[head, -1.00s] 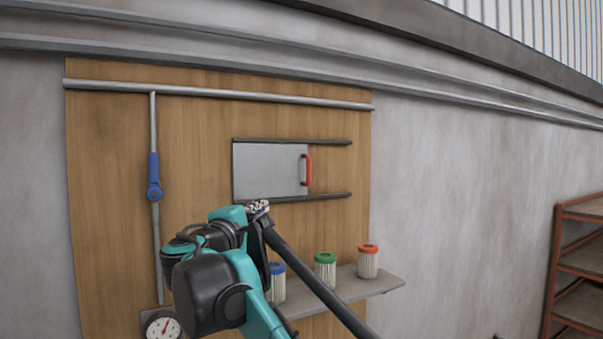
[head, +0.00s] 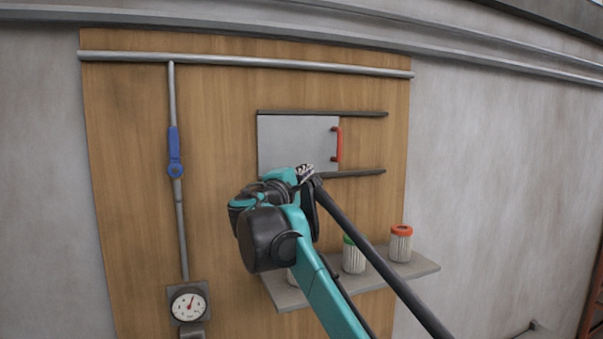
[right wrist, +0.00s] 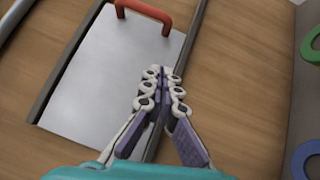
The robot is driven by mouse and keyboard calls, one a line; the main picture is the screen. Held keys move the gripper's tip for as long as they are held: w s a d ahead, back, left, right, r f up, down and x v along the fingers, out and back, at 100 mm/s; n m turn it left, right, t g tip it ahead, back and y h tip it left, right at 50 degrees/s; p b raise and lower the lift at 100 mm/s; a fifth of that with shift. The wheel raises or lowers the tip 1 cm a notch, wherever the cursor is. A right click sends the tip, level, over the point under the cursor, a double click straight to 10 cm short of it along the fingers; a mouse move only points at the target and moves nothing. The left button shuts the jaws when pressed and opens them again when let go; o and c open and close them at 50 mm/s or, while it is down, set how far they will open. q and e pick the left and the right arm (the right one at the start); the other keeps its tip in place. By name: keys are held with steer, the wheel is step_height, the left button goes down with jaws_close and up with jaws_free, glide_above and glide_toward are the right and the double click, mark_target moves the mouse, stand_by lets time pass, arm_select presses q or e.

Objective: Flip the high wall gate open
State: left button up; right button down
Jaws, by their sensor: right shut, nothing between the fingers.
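A flat grey gate panel (head: 297,141) sits between two dark horizontal rails on the wooden wall board, covering their left part. A red handle (head: 339,145) stands upright at its right edge. The panel (right wrist: 125,75) and handle (right wrist: 145,8) also show in the right wrist view. My right gripper (head: 306,171) is shut and empty, in front of the panel's lower edge and the lower rail, below and left of the handle. In the right wrist view its fingertips (right wrist: 162,82) overlap the rail; I cannot tell whether they touch it. My left gripper is out of view.
A blue lever (head: 174,152) lies along the vertical pipe at left, above a gauge (head: 188,304). A shelf (head: 424,267) below holds canisters with green (head: 353,257) and orange (head: 401,243) lids, partly behind my arm. The board right of the handle is clear.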

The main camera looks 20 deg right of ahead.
mark_target(331, 160)
steer(key=p+x, duration=0.1)
steer(key=x, duration=0.2)
steer(key=shift+w+d+r, duration=0.2)
steer(key=shift+w+d, duration=0.05)
steer(key=d, duration=0.3)
steer(key=shift+w+d+r+p, duration=0.15)
steer(key=shift+w+d+p, duration=0.1)
steer(key=shift+d+p, duration=0.1)
steer(key=shift+s+d+r, duration=0.1)
steer(key=shift+s+d, duration=0.05)
steer(key=shift+d, duration=0.15)
steer(key=shift+w, duration=0.25)
